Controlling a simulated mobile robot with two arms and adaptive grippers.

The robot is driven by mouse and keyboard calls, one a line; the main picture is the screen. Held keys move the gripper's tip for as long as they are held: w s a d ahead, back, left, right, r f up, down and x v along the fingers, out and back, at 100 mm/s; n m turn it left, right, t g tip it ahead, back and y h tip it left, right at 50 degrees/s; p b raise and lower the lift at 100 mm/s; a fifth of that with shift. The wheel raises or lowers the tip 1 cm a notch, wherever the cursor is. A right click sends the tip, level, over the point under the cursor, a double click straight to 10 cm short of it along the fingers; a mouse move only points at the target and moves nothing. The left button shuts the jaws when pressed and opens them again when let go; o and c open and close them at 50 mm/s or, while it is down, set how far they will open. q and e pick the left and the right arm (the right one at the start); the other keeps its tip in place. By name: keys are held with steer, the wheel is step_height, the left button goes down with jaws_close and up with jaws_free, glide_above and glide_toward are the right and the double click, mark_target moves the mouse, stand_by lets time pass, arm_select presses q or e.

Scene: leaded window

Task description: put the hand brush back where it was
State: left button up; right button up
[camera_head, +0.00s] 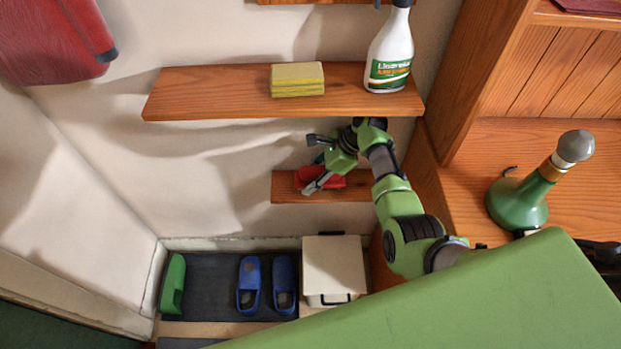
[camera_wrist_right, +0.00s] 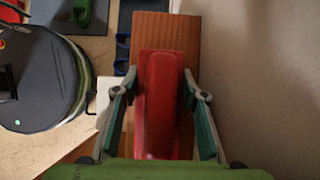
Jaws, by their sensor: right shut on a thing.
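The red hand brush (camera_head: 332,180) is at the small lower wooden shelf (camera_head: 355,190) in the head view. My right gripper (camera_head: 314,178) reaches it from above and partly covers it. In the right wrist view the red brush (camera_wrist_right: 163,105) lies lengthwise between the two fingers of the right gripper (camera_wrist_right: 160,88), over the wooden shelf (camera_wrist_right: 165,30). The gripper is shut on the brush. I cannot tell whether the brush rests on the shelf or is held just above it. Its bristles are hidden. My left gripper is not in view.
An upper shelf (camera_head: 220,102) holds yellow sponges (camera_head: 297,79) and a white spray bottle (camera_head: 391,52), above my right arm. Below are blue slippers (camera_head: 249,285), a green slipper (camera_head: 174,284) and a white box (camera_head: 333,266). A green bottle (camera_head: 518,203) stands at right.

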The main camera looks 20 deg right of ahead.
mark_target(323, 168)
steer(key=shift+f, duration=0.15)
steer(key=o, duration=0.7)
steer(key=p+v, duration=0.1)
steer(key=v, duration=0.6)
steer(key=shift+d+r, duration=0.15)
steer(key=shift+r, duration=0.2)
